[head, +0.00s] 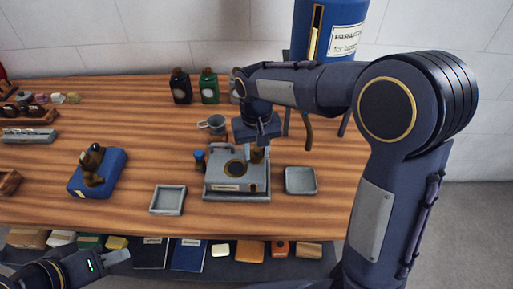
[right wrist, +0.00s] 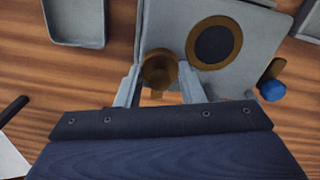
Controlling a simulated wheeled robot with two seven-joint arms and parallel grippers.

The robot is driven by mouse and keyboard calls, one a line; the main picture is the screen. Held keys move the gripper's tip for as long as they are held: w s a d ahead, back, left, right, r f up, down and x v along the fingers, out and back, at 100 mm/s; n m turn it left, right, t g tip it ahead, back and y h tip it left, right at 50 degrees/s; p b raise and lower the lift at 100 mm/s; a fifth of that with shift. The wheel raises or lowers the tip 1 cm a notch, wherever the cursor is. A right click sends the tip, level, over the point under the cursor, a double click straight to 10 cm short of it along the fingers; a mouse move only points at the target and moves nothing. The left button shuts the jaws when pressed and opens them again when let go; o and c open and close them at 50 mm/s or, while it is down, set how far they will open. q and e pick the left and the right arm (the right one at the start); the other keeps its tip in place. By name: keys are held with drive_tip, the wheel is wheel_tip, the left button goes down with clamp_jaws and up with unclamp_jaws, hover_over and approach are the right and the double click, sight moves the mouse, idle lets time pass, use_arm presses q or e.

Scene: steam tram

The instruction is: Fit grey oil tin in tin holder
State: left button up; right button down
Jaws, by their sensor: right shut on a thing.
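A grey tin (head: 236,90) stands at the back of the table beside a green tin, partly hidden by my right arm. A grey box-shaped fixture (head: 222,187) has a dark round spot ringed in brown on top; I cannot tell for sure that it is the tin holder. My right gripper (head: 258,150) points down at the fixture's right side. In the right wrist view its fingers are shut on a round brown knob-like part (right wrist: 160,66) at the fixture's edge. My left gripper (head: 118,257) is low at the left, off the table; its finger gap is unclear.
Black (head: 181,86) and green (head: 209,86) tins stand at the back. A grey mug (head: 213,124) and a blue-capped item (head: 200,158) are near the fixture. Shallow grey trays lie left (head: 153,205) and right (head: 300,192). A large blue tank (head: 335,15) stands behind.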

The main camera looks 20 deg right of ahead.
drive_tip(key=shift+f+b, duration=0.35)
drive_tip(key=shift+f, duration=0.45)
idle(0.6)
drive_tip(key=shift+f, duration=0.15)
idle(0.7)
drive_tip(key=c, duration=0.9)
unclamp_jaws()
wheel_tip(320, 180, up, 8)
drive_tip(key=shift+f, duration=0.1)
drive_tip(key=shift+s, duration=0.1)
